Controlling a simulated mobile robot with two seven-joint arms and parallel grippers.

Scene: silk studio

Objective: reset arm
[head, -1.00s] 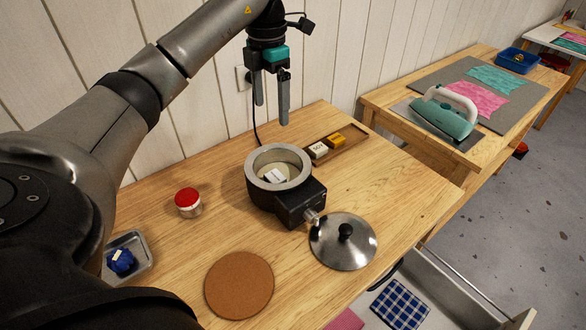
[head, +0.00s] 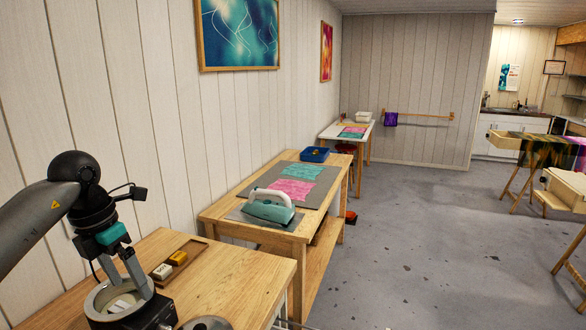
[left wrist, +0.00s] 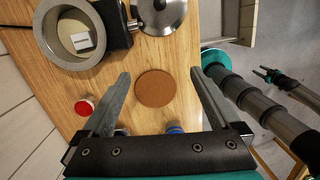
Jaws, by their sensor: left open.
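My left gripper (head: 127,272) is open and empty, fingers pointing down in front of the pot in the head view. In the left wrist view its two fingers (left wrist: 160,76) are spread wide with nothing between them. The grey-rimmed pot (head: 98,302) stands on the near wooden table; it also shows in the left wrist view (left wrist: 52,48) with a pale block (left wrist: 82,41) inside. What looks like my right gripper (left wrist: 266,76) is small at the right of the left wrist view, over the floor; its jaw gap is unclear.
A metal lid (left wrist: 160,14), a round cork mat (left wrist: 155,88) and a red-capped jar (left wrist: 84,107) are on the near table. A wooden tray (head: 189,252) holds two small blocks. An iron (head: 268,207) stands on the farther table. Open floor (head: 420,240) lies right.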

